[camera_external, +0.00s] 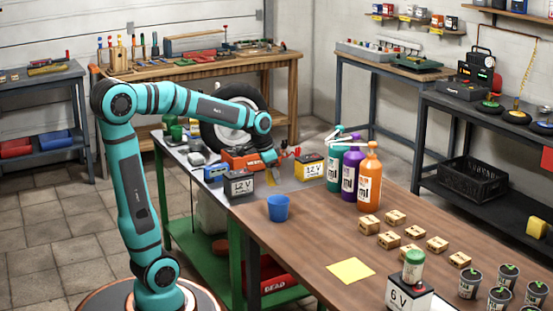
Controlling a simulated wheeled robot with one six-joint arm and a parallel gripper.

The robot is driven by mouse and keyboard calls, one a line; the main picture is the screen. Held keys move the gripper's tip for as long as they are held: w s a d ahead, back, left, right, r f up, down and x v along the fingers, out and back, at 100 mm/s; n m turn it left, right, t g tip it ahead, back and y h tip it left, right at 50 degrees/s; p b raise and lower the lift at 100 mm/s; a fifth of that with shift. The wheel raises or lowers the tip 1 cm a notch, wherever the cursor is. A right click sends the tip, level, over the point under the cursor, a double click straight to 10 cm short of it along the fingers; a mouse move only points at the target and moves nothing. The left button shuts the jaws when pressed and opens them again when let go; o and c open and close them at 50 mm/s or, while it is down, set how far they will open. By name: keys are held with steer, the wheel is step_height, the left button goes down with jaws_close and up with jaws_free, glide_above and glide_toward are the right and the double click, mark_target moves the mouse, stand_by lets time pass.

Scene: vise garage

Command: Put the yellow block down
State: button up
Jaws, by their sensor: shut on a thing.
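My gripper (271,168) points down above the grey end of the long table. It is shut on the yellow block (272,176), of which only a small yellow patch shows at the fingertips. The picture is too small to tell whether the block touches the grey surface. An orange vise (241,160) is just left of my gripper. A black 12 V battery (239,187) stands in front and to the left.
A blue cup (278,208) stands in front of my gripper. Teal, purple and orange bottles (369,180) stand right of the batteries. Small wooden blocks (388,240), a flat yellow square (350,270) and a 6 V battery (409,293) occupy the brown tabletop. Brown surface near the cup is clear.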

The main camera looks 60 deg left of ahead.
steer(key=shift+a, duration=0.1)
